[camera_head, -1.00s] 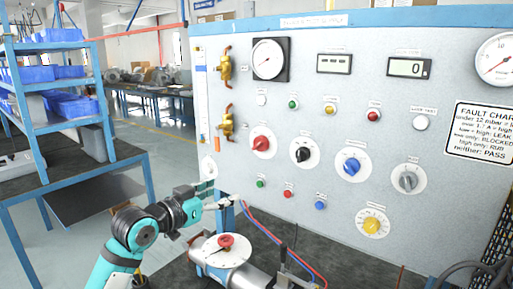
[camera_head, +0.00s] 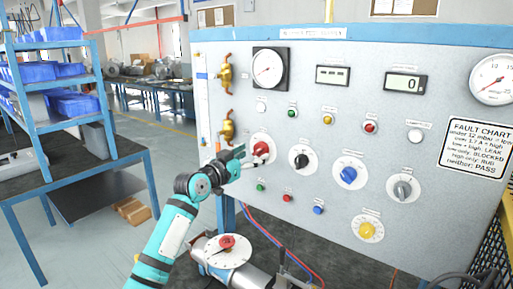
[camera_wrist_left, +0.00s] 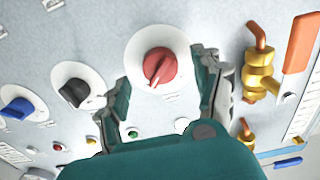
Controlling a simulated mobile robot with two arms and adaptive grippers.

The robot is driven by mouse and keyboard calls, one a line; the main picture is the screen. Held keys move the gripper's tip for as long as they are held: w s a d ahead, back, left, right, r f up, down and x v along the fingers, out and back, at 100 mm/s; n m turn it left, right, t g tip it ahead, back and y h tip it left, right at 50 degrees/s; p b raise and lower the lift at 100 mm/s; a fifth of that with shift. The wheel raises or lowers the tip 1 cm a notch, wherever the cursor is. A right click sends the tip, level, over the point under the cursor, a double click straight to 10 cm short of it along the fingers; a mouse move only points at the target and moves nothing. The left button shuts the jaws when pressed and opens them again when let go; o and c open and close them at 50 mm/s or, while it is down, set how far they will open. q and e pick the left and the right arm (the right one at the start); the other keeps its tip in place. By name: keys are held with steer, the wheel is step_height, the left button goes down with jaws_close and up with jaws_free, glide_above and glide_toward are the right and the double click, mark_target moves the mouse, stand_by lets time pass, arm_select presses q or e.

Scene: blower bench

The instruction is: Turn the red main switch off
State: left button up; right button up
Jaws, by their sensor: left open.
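The red main switch (camera_head: 261,148) is a round red knob on a white disc at the left of the grey panel. In the left wrist view the red knob (camera_wrist_left: 160,66) sits between the two fingers, with its pointer ridge tilted toward lower left. My left gripper (camera_head: 246,155) is at the panel, just left of and partly over the switch's disc. In the left wrist view its fingers (camera_wrist_left: 162,85) are spread on both sides of the knob, with clear gaps. My right gripper is not in view.
A black knob (camera_head: 302,157), blue knob (camera_head: 348,175) and grey knob (camera_head: 402,189) sit to the right. Brass valves (camera_head: 227,127) are close on the left. Small buttons lie below. A blower with a red-topped disc (camera_head: 228,243) stands on the bench below.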

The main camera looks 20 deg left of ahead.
arm_select(q)
steer(key=shift+x, duration=1.4)
steer(key=c, duration=1.2)
